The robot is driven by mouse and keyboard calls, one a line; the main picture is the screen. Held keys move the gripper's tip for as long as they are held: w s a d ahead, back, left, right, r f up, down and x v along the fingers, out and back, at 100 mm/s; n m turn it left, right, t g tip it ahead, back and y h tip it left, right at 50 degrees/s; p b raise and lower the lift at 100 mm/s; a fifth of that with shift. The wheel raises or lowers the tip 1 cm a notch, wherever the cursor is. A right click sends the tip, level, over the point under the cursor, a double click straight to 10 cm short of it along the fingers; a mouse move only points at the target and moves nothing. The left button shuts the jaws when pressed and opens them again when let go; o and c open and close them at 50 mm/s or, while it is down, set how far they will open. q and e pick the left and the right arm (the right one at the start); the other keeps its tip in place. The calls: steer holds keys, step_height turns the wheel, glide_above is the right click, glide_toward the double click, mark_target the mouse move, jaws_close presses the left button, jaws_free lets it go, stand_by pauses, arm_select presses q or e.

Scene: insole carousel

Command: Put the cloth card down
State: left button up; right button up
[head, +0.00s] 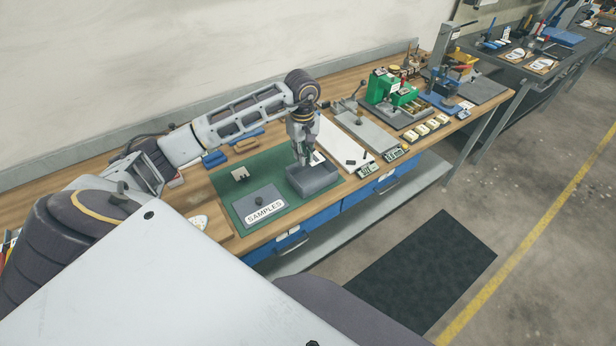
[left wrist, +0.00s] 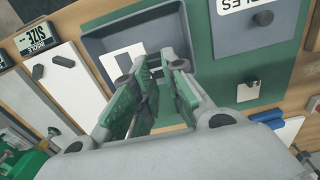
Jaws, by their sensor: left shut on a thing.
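My left gripper (head: 303,158) points down over the grey open tray (head: 312,180) on the green mat. A white card (left wrist: 121,62) shows beside its fingertips in the left wrist view, and I take it as the cloth card. It also shows just right of the fingers in the head view (head: 318,158). The left gripper (left wrist: 158,70) is shut on it; the grip point is mostly hidden by the green-padded fingers. The card is over the tray; I cannot tell whether it touches the tray floor. My right gripper is not in view.
A grey lidded plate marked SAMPLES (head: 260,204) lies left of the tray on the green mat (head: 227,186). A white board (head: 345,146) and several small displays lie to the right, with a green machine (head: 390,92) beyond.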

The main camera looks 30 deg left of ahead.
arm_select(q)
steer(key=p, duration=0.1)
glide_above(304, 181)
steer(key=shift+w+f, duration=0.1)
steer(key=shift+f, duration=2.75)
steer(key=shift+f, duration=0.1)
steer(key=shift+f+p, duration=0.35)
steer(key=shift+f, duration=1.4)
steer(key=shift+f, duration=0.15)
steer(key=o, duration=0.8)
steer(key=shift+c, duration=0.2)
